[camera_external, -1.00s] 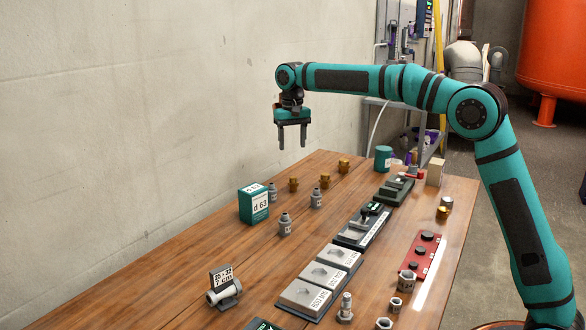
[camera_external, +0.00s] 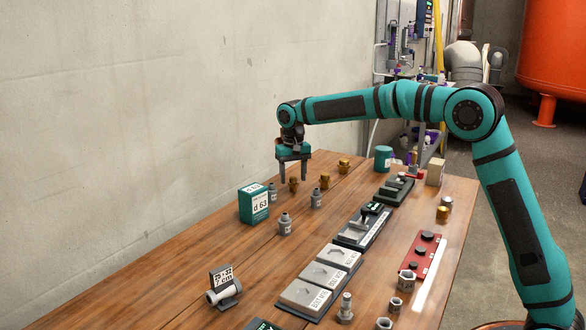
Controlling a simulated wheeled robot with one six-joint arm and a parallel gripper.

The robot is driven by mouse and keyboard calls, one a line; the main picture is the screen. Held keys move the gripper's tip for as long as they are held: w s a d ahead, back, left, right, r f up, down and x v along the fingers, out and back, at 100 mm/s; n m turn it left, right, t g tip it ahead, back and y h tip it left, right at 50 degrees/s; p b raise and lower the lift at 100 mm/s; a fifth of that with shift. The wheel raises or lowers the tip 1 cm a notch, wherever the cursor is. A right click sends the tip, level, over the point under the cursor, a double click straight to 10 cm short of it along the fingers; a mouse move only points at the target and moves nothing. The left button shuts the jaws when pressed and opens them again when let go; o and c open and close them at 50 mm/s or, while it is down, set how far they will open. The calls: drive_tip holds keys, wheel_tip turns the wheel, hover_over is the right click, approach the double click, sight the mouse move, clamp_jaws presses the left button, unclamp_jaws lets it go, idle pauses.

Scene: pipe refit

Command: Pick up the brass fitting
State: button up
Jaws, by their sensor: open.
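Several small brass fittings stand on the wooden table. One brass fitting (camera_external: 293,184) is just below my gripper, another (camera_external: 324,181) is a little to its right, and a third (camera_external: 344,166) is farther back. Another brass piece (camera_external: 442,213) stands on the right side of the table. My gripper (camera_external: 294,181) points down, open, with its fingertips low around or just in front of the first fitting. I cannot tell whether the fingers straddle or touch it.
Grey fittings (camera_external: 285,224) and a green box marked d 63 (camera_external: 253,203) stand close by. A row of grey trays (camera_external: 319,276) runs along the middle, with a red plate (camera_external: 424,257) to the right. The table's left front (camera_external: 170,300) is clear.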

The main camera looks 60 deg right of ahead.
sight(293, 177)
drive_tip(key=shift+f, duration=0.9)
drive_tip(key=c, duration=1.1)
drive_tip(key=shift+r, duration=0.1)
wheel_tip(293, 177, up, 10)
drive_tip(key=shift+f, duration=0.1)
